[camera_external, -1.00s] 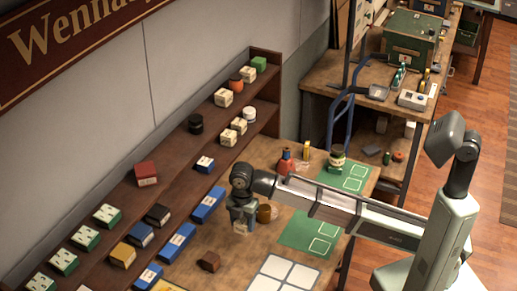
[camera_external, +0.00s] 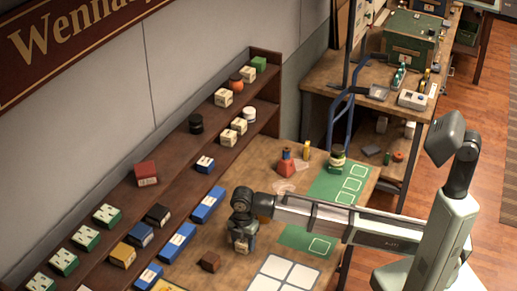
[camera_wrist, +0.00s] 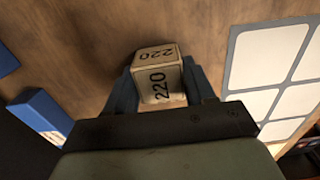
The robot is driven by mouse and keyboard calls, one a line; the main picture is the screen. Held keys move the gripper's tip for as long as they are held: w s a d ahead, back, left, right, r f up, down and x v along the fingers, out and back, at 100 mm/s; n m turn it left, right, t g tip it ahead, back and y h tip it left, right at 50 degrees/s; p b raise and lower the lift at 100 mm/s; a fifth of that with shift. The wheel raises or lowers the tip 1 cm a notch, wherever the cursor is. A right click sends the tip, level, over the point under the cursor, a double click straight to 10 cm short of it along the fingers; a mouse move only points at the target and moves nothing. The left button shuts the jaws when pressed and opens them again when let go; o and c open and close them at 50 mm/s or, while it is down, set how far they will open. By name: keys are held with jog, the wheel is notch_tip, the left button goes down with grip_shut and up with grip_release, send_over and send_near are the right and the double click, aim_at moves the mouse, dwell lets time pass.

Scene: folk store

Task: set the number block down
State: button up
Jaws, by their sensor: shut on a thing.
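The number block (camera_wrist: 158,84) is a cream cube marked "220" on two visible faces in the wrist view. My gripper (camera_wrist: 162,88) is shut on it, with a finger on each side. In the external view my gripper (camera_external: 241,243) points down low over the wooden table (camera_external: 208,236), between the shelf and the white grid. The block is mostly hidden by the fingers there. I cannot tell whether its underside touches the table.
Blue boxes (camera_external: 208,205) line the shelf edge. A green mat (camera_external: 309,240) lies beneath my arm. Bare table surrounds the gripper.

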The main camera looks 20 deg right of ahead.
aim_at(244, 240)
jog(key=shift+f, duration=0.15)
jog(key=o, duration=1)
jog(key=shift+f, duration=0.1)
notch_tip(244, 240, up, 12)
jog(key=shift+r, duration=0.2)
dwell(0.4)
